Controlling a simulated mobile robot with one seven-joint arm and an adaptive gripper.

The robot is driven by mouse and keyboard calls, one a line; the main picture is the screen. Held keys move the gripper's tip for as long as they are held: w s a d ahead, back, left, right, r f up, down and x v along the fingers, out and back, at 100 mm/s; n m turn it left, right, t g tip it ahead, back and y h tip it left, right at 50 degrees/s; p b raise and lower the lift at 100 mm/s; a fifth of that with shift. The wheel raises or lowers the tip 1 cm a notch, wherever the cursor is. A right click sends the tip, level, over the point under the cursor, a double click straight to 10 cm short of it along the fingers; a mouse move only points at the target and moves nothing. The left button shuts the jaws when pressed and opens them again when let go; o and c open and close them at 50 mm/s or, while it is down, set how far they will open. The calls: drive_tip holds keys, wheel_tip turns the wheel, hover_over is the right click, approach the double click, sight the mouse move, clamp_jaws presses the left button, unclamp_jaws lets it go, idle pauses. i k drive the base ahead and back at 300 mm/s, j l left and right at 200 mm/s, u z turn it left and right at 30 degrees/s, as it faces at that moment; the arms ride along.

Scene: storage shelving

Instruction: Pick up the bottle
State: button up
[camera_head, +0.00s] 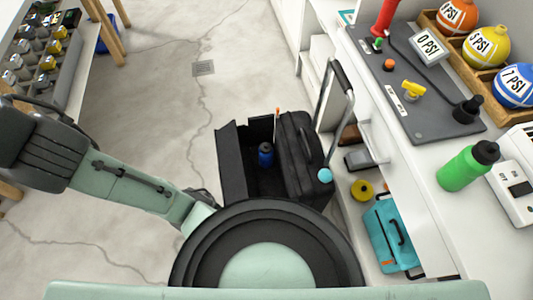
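A green bottle (461,169) with a black cap lies tilted or leans on the white counter (437,190) at the right; I cannot tell which. A smaller blue bottle (265,154) with a dark cap stands inside the open black case (236,167) on the floor, near the picture's middle. My arm reaches from the bottom middle to the left edge, away from both bottles. My gripper does not show in this view, so its opening and anything in it are hidden.
The counter also bears a grey board (430,90), a yellow pump-like part (413,89), a wooden rack (470,50) of coloured PSI balls and a white device (515,180). A teal case (388,238) sits below. A bench (75,75) stands upper left. Floor between is mostly clear.

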sight(265, 151)
drive_tip(key=i+j+z, duration=0.1)
drive_tip(key=j+z, duration=1.25)
drive_tip(key=z, duration=0.1)
drive_tip(key=u, duration=0.1)
drive_tip(key=k+j, duration=0.05)
drive_tip(key=j, duration=0.05)
